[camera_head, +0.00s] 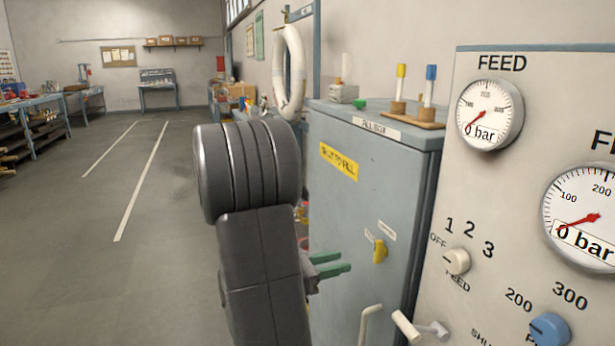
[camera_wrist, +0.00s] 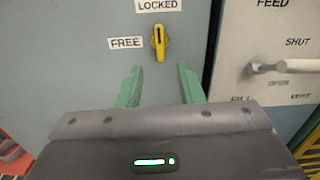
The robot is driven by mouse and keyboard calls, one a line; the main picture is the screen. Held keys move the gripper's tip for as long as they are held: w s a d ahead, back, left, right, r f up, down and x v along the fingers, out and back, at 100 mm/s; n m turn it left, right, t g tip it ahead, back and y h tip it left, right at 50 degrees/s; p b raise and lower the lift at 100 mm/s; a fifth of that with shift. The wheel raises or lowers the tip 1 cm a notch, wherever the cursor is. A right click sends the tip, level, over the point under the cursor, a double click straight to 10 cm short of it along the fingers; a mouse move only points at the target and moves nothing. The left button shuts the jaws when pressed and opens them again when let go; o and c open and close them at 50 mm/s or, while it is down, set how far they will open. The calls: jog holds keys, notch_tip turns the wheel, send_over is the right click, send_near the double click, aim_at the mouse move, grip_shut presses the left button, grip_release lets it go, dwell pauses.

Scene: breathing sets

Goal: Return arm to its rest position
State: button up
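My gripper (camera_head: 332,265) shows in the head view with two green fingers pointing right, beside the front of the grey-blue fill box (camera_head: 340,215). In the wrist view my gripper (camera_wrist: 160,85) is open, with a clear gap between its fingers and nothing in it. A yellow latch handle (camera_wrist: 159,42) is on the box door just beyond the fingers, apart from them, and it points roughly up and down. It also shows in the head view (camera_head: 380,251). The labels read LOCKED and FREE. My dark arm covers part of the box's left side.
A control panel (camera_head: 460,190) stands close at the right, with gauges at 0 bar, a white selector knob (camera_head: 457,262) and a blue knob (camera_head: 549,329). A pale lever handle (camera_head: 407,327) sticks out low. Open floor (camera_head: 70,250) lies to the left.

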aim_at(375, 252)
jog(key=v, duration=0.4)
jog(key=x, duration=1.3)
jog(key=shift+d, duration=0.15)
jog(key=shift+w+d+r+p, duration=0.1)
jog(key=shift+d+r+p, duration=0.1)
jog(key=shift+p, duration=0.3)
jog(key=shift+a+n+p, duration=0.1)
jog(key=shift+n+p, duration=0.8)
jog(key=shift+n, duration=0.1)
jog(key=n+p, duration=0.4)
jog(key=p, duration=0.1)
jog(key=shift+n, duration=0.4)
jog(key=shift+f+n+p, duration=0.15)
jog(key=shift+n+p, duration=0.55)
jog(key=shift+n, duration=0.2)
jog(key=shift+a+f, duration=0.1)
jog(key=shift+a, duration=0.2)
